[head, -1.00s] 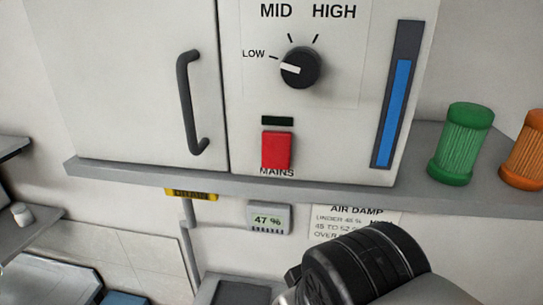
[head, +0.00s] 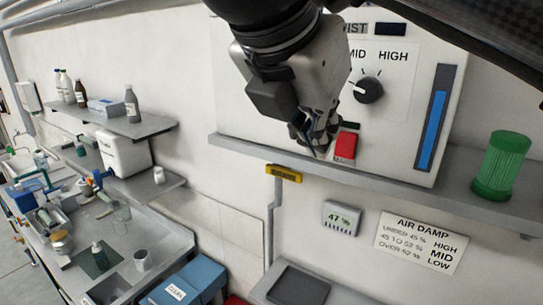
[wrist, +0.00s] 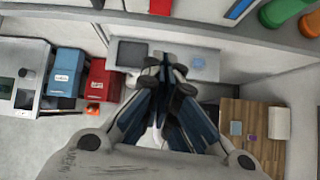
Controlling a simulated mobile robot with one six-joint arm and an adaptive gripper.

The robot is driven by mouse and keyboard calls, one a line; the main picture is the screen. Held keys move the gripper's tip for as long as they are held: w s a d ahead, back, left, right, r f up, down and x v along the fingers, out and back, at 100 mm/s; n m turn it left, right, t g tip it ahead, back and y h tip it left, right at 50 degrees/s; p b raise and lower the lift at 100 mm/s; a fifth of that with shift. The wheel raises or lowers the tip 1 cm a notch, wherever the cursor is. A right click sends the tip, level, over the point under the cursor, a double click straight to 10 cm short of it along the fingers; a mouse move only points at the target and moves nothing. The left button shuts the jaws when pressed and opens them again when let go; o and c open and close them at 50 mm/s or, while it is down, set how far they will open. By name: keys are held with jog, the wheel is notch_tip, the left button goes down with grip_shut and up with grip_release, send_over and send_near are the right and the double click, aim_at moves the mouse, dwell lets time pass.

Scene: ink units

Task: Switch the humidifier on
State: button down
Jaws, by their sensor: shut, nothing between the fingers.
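The humidifier is a white cabinet (head: 400,135) on a grey shelf. Its red MAINS switch (head: 346,146) sits low on the front, below a small dark indicator (head: 349,125) that looks unlit. The switch also shows at the top of the wrist view (wrist: 160,6). The black knob (head: 369,90) has its white pointer to the left; the LOW label is hidden behind my arm. A blue level gauge (head: 431,120) is at the right. My gripper (head: 322,146) is shut and empty, just left of the switch in the head view; I cannot tell whether they touch.
A meter (head: 341,218) reads 47 %. An AIR DAMP card (head: 417,243) lists HIGH under 45 %, MID for 45 to 52 %, LOW over 52 %. The shelf edge (head: 390,185) juts out below the cabinet. A green ribbed cylinder (head: 502,165) stands right.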

aim_at(339, 153)
jog(key=shift+s+a+r+n, duration=0.1)
jog(key=shift+a+r+n, duration=0.25)
jog(key=shift+r+n, duration=0.3)
jog(key=x, duration=0.4)
jog(key=w+r+x, duration=0.1)
jog(key=x, duration=0.3)
jog(key=d+x, duration=0.1)
jog(key=x, duration=0.3)
jog(key=shift+w+d+r, duration=0.1)
jog(key=shift+w+r, duration=0.05)
jog(key=shift+w, duration=0.2)
jog(key=shift+w+d, duration=0.25)
jog(key=shift+w, duration=0.15)
